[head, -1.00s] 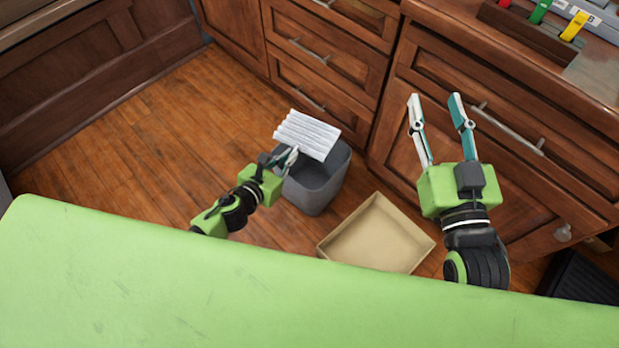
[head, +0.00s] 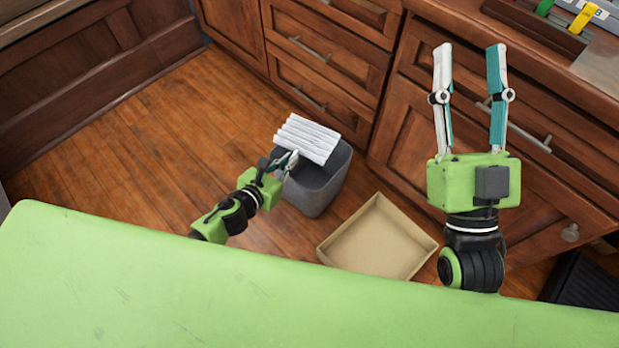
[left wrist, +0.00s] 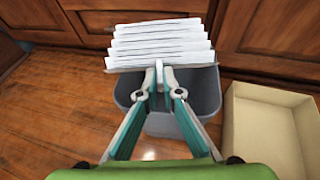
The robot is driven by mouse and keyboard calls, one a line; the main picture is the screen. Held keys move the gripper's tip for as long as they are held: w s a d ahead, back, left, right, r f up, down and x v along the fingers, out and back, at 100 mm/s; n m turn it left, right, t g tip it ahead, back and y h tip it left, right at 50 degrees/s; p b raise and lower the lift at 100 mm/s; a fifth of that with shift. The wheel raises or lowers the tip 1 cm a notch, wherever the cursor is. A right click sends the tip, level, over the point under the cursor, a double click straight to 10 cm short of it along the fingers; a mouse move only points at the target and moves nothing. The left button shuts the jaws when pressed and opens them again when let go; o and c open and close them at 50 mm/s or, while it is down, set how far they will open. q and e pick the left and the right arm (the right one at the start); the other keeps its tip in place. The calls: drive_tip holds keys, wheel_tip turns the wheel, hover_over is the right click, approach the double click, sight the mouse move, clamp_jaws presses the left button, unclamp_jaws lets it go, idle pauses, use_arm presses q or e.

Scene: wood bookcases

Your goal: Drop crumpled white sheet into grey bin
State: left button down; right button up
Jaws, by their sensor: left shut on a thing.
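The white sheet (head: 308,139), with ridged folds, is held by my left gripper (head: 291,156). In the left wrist view the fingertips (left wrist: 159,76) are closed on the near edge of the sheet (left wrist: 160,45). The grey bin (head: 322,190) stands on the floor below, and the sheet hangs over its opening, hiding much of it. The bin also shows in the left wrist view (left wrist: 205,92) beneath the sheet and fingers. My right gripper (head: 470,52) is open and empty, raised in front of the wooden drawers.
An open, empty tan box (head: 375,240) sits on the floor to the right of the bin. Wooden cabinets with drawers (head: 325,55) stand behind. Coloured binders (head: 580,18) rest on the counter at top right. Wooden floor at left is clear.

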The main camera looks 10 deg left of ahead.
use_arm(q)
drive_tip(key=c, duration=2.1)
unclamp_jaws()
drive_tip(key=shift+c, duration=0.2)
drive_tip(key=shift+s, duration=0.1)
drive_tip(key=v, duration=1.2)
drive_tip(key=shift+d, duration=0.1)
